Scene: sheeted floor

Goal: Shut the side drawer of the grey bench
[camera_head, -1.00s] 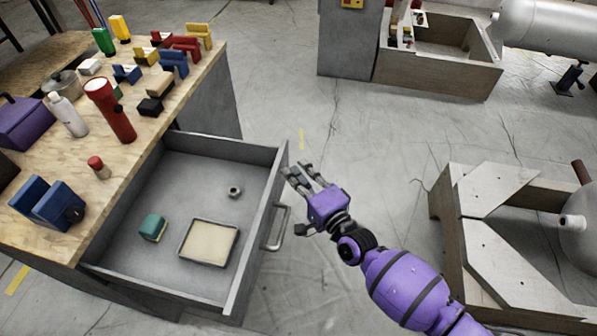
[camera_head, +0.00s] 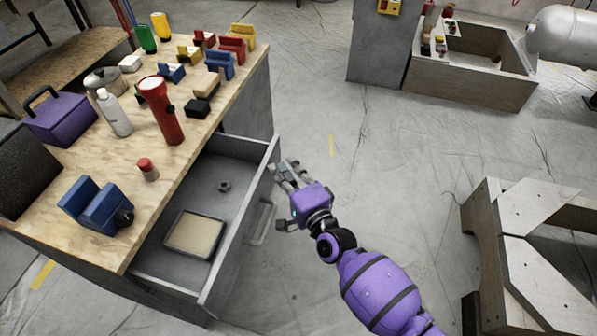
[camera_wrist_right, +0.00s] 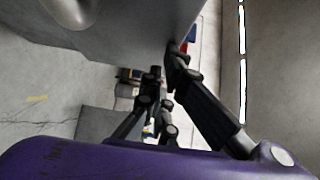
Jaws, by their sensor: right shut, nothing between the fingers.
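The grey bench (camera_head: 248,108) has a wooden top, and its side drawer (camera_head: 238,240) stands partly pulled out to the right. The drawer's bar handle (camera_head: 262,222) is on its front face. In the drawer are a shallow tray (camera_head: 195,235) and a small metal nut (camera_head: 224,186). My purple right gripper (camera_head: 283,178) is shut and empty, its fingers at the far end of the drawer front, beyond the handle. The right wrist view shows its dark fingers (camera_wrist_right: 160,105) close to the grey drawer front (camera_wrist_right: 135,25). My left gripper is out of view.
A red flashlight (camera_head: 161,112), a white bottle (camera_head: 114,112), a blue vise-like block (camera_head: 97,205) and a purple toolbox (camera_head: 60,118) stand on the bench top. A wooden stand (camera_head: 520,240) is at right. The floor between is open.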

